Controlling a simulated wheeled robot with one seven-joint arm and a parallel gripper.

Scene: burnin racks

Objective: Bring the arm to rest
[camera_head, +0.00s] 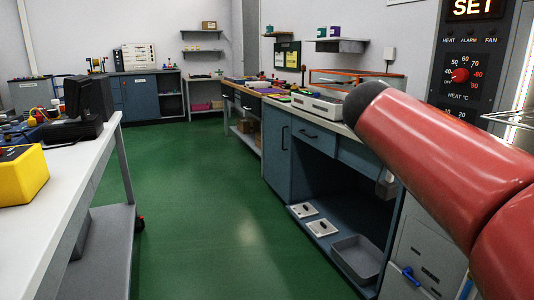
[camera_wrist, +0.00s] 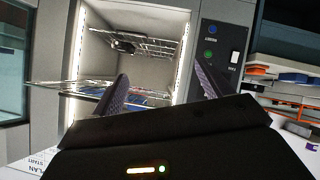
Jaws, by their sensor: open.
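My arm shows as red links with a dark rounded joint at the right of the head view; the gripper itself is outside that view. In the wrist view my gripper (camera_wrist: 160,90) is open, with its two dark fingers apart and nothing seen between them. Beyond the fingers is an open, lit chamber (camera_wrist: 108,72) with wire racks (camera_wrist: 145,45). One rack sticks out of the chamber's front at the left. Blue items (camera_wrist: 150,97) lie low in the chamber, partly hidden by the fingers.
A control panel (camera_head: 472,75) with a red knob stands at the right. A blue workbench (camera_head: 277,150) with an open lower shelf and a grey bin (camera_head: 357,258) runs along the right. A white table (camera_head: 75,185) with a yellow box (camera_head: 22,176) is at left. The green floor (camera_head: 195,200) between is clear.

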